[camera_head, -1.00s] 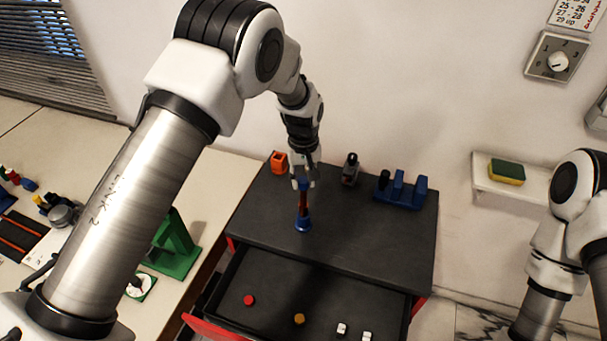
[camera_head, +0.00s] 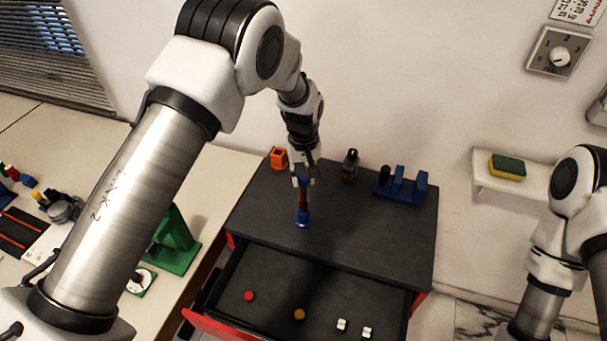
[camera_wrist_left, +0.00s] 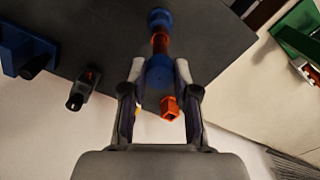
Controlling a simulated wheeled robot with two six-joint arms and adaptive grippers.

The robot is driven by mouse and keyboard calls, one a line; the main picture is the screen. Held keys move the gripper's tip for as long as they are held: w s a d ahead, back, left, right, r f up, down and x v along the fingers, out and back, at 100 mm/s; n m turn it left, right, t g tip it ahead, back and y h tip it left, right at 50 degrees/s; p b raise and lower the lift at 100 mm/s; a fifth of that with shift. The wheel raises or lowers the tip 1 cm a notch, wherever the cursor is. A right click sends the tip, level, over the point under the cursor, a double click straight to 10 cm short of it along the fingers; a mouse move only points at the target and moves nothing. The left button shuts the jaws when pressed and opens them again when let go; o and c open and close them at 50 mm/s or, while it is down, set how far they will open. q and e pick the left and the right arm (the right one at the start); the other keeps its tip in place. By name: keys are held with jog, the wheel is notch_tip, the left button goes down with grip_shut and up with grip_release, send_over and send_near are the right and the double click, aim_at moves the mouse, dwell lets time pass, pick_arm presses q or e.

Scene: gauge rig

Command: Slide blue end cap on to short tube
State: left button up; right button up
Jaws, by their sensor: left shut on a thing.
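The short tube (camera_head: 303,200) is dark orange-red and stands upright in a blue foot (camera_head: 303,219) on the dark cabinet top. The blue end cap (camera_head: 302,182) is at the tube's upper end. My left gripper (camera_head: 303,180) points down and is shut on the cap. In the left wrist view, the cap (camera_wrist_left: 159,73) sits between the two fingers, in line with the orange tube (camera_wrist_left: 160,42) and the blue foot (camera_wrist_left: 160,18). How far the cap sits over the tube cannot be told. My right gripper is out of view.
On the cabinet top (camera_head: 375,240) stand an orange block (camera_head: 278,158), a small dark item (camera_head: 350,166) and a blue rack (camera_head: 402,188). The open drawer (camera_head: 270,276) below holds several small pieces. A green stand (camera_head: 174,245) is on the left bench.

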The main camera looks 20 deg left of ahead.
aim_at(304, 178)
pick_arm(q)
jog(key=shift+f, duration=0.55)
dwell(0.4)
jog(key=o, duration=0.8)
notch_tip(304, 178, up, 12)
dwell(0.4)
